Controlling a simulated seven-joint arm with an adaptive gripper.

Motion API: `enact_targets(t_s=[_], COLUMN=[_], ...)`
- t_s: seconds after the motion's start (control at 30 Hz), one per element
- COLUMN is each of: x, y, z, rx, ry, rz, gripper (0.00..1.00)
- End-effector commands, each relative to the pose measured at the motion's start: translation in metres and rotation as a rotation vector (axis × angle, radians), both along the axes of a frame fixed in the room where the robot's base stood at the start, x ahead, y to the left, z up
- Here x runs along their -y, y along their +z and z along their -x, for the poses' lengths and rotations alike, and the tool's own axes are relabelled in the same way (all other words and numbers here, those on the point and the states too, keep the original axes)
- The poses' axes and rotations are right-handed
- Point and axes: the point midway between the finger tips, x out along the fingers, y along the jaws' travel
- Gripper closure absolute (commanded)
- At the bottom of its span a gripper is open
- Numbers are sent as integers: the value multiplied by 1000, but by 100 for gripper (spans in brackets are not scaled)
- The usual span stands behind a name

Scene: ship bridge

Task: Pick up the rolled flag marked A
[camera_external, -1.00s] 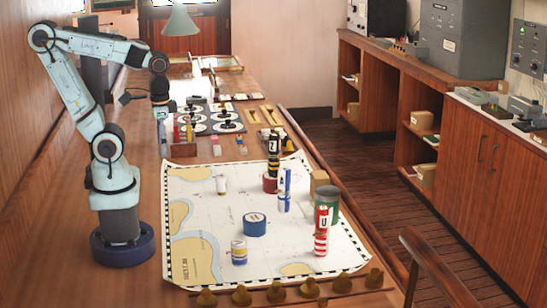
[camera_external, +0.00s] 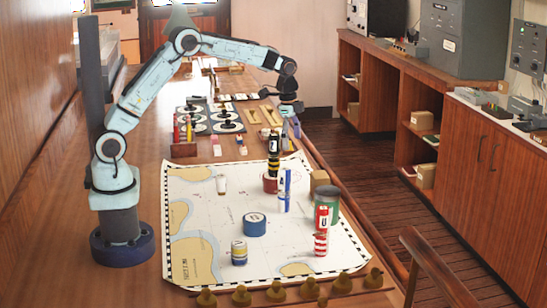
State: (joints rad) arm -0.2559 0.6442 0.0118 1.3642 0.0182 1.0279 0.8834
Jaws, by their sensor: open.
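Several rolled flags stand on the chart (camera_external: 215,180). My gripper (camera_external: 291,114) is open and empty. It hangs above the table's right side, beyond the chart and the black and yellow roll.
A blue tape-like roll (camera_external: 255,225), a green-grey cylinder (camera_external: 327,203) and a tan block (camera_external: 319,180) also stand on the chart. Brass knobs (camera_external: 272,290) line the near edge. A pen holder (camera_external: 185,148) and black-and-white discs (camera_external: 226,126) lie beyond the chart.

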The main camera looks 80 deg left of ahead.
Motion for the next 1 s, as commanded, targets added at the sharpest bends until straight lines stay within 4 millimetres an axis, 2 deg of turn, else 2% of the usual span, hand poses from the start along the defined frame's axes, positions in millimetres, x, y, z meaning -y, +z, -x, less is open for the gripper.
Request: enact_targets(t_s=[0.03,0.1,0.23,0.53,0.7,0.93,0.97,1.0], x=[-7,-12,-18,-18,-18,-18,-18,-18], y=[-22,-41,-59,-104,-117,-118,-118,-118], z=[4,10,15,16,15,15,15,15], rx=[-40,-82,-106,-105,-103,-102,-102,-102], ry=[17,31,49,49,49,49,48,48], rz=[10,22,29,29,29,29,28,28], gripper=[29,29,29,29,29,29,32,45])
